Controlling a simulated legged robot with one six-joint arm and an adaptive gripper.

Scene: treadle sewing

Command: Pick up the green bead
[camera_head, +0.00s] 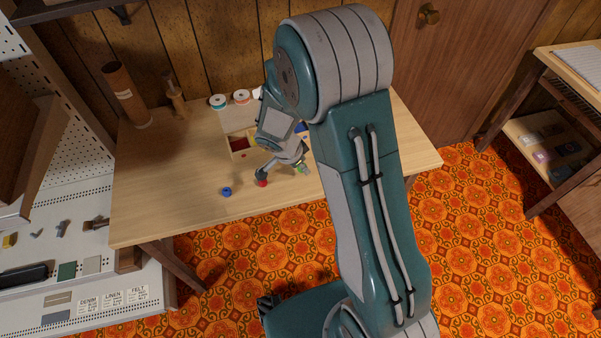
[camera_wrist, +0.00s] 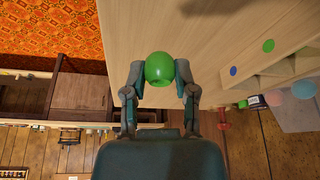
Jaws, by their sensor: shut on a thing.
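The green bead (camera_wrist: 159,69) is round and smooth and sits between the two fingertips of my gripper (camera_wrist: 159,78) in the wrist view. The fingers press on it from both sides. In the head view, my gripper (camera_head: 282,172) is low over the wooden table, and a bit of the green bead (camera_head: 304,169) shows at its right side. My arm hides part of the area. I cannot tell whether the bead touches the table.
A red bead (camera_head: 262,183) is close by my gripper and a blue bead (camera_head: 227,191) lies further left on the table (camera_head: 160,205). A compartment box (camera_head: 238,145) stands behind, with spools (camera_head: 218,101) beyond it. The table's left front is clear.

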